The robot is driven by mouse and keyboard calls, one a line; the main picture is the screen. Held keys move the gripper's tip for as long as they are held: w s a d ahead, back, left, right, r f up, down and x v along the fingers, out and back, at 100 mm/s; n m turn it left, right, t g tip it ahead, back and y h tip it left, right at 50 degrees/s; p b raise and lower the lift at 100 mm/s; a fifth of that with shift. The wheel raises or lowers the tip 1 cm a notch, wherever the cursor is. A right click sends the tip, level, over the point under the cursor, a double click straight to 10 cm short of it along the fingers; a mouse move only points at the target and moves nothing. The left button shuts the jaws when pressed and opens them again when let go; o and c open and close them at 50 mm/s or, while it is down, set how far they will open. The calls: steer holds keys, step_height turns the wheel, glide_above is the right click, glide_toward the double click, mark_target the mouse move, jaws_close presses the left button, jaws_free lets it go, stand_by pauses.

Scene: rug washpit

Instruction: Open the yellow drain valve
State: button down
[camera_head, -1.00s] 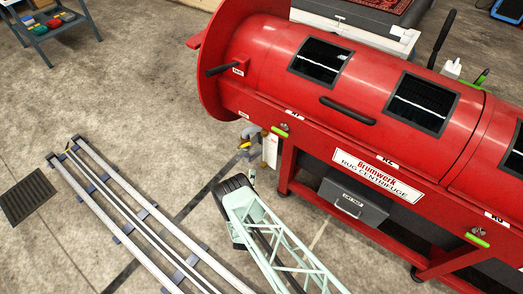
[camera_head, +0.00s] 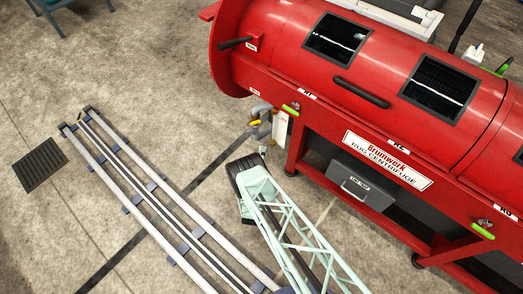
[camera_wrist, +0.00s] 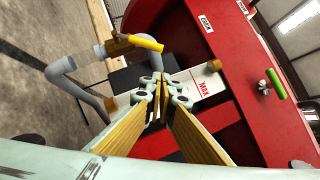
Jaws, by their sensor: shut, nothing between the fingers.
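The yellow drain valve handle (camera_head: 254,123) sits on a grey pipe (camera_head: 262,110) at the left end of the red rug centrifuge (camera_head: 300,85). In the wrist view the yellow handle (camera_wrist: 147,43) is a short bar at the top of the curved grey pipe (camera_wrist: 62,72), sticking out to the right. My gripper (camera_head: 263,151) is just below the valve in the head view, apart from it. In the wrist view my gripper (camera_wrist: 160,84) is shut and empty, its fingertips below the handle in the picture. Nothing hides the handle there.
A green-handled valve (camera_wrist: 274,84) is on the red frame at right. A grey drawer box (camera_head: 357,185) sits under the centrifuge. Floor rails (camera_head: 150,185) and a dark floor grate (camera_head: 40,165) are at left.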

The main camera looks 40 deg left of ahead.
mark_target(254, 123)
steer(key=s+a+r+b+x, duration=0.1)
steer(key=a+b+x, duration=0.1)
steer(key=x, duration=0.9)
steer(key=shift+a+b, duration=0.15)
steer(key=shift+b, duration=0.55)
steer(key=shift+s+a+r+n, duration=0.15)
steer(key=shift+r+n, duration=0.15)
steer(key=shift+n+g+p, duration=0.3)
steer(key=shift+g+p, duration=0.1)
steer(key=shift+p, duration=0.05)
